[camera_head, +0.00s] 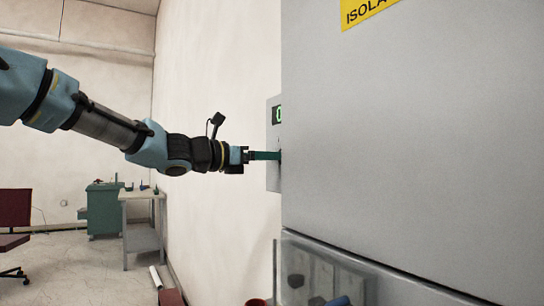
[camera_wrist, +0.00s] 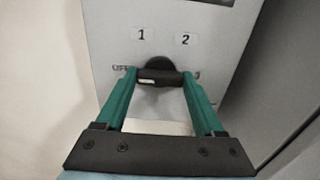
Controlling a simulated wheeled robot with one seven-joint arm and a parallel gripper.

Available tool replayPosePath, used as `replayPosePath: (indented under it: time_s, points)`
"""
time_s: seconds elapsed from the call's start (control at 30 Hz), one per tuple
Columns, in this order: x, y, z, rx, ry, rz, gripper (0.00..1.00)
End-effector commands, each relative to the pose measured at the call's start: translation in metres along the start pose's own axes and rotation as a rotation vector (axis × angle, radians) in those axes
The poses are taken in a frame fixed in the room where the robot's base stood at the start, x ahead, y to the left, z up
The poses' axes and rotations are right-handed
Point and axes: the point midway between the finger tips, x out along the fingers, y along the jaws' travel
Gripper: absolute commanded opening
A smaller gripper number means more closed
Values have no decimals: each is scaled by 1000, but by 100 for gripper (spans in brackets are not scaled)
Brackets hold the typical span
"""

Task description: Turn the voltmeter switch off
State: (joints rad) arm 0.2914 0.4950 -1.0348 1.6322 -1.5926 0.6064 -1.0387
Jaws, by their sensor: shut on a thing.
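The voltmeter box (camera_head: 273,178) is a light grey panel on the wall with a green-lit display (camera_head: 278,115), seen nearly edge-on and partly hidden by the large cabinet. In the wrist view its face (camera_wrist: 205,60) bears the labels 1 and 2. Below them is the black voltmeter switch (camera_wrist: 158,77), a bar-shaped handle with a pale mark at its left part, lying roughly level. In the head view my gripper (camera_head: 280,155) reaches the box face.
A large grey cabinet (camera_head: 410,150) with a yellow sign (camera_head: 365,10) fills the right, close to my gripper. A clear-sided box (camera_head: 325,275) is below. A side table (camera_head: 145,197), a green cabinet (camera_head: 103,210) and a dark red chair (camera_head: 14,215) stand far left.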

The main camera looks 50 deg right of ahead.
Motion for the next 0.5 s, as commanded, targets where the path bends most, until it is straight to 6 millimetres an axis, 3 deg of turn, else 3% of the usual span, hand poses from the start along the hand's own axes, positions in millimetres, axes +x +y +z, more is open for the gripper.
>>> replayPosePath:
  time_s: [0.23, 0.27, 0.5]
  points:
    - [0, 0, -2, -4, 2, 0, 14]
    - [0, 0, -2, -4, 2, 0, 71]
    - [0, 0, -1, -2, 1, 0, 98]
